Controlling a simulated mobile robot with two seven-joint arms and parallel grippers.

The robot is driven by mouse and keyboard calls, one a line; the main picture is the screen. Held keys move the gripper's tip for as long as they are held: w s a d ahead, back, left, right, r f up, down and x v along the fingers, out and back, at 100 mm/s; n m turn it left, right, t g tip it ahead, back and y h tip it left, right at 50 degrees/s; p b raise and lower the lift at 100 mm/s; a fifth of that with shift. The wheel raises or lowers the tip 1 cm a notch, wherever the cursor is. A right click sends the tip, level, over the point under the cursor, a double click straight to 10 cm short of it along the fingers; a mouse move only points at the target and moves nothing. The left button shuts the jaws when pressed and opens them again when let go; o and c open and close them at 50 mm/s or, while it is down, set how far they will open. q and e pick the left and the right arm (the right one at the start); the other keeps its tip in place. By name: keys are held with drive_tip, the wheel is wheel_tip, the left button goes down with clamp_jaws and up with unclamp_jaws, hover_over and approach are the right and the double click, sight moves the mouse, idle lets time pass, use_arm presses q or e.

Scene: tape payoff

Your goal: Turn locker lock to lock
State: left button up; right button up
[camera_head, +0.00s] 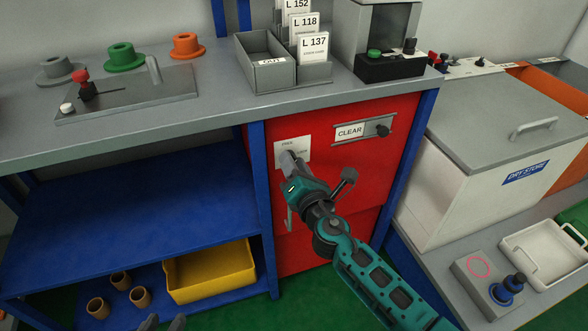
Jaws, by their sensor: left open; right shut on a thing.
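The red locker (345,180) is set under the bench on the right, with a white label plate (292,142) on its upper left front. My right gripper (291,163) reaches up from the lower right and is shut on the locker lock at this plate. The gripper covers the lock, so I cannot tell which way it is turned. Part of the plate's small print is also covered. My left gripper (164,322) shows only its fingertips at the bottom edge, open and empty, away from the locker.
A grey handle (289,218) is below. The dry store box (480,180) stands right.

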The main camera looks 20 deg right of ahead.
drive_tip(key=shift+f+m+b, duration=0.15)
drive_tip(key=shift+m+b, duration=1.1)
drive_tip(key=shift+m, duration=3.65)
drive_tip(key=o, duration=0.7)
drive_tip(key=shift+d, duration=0.1)
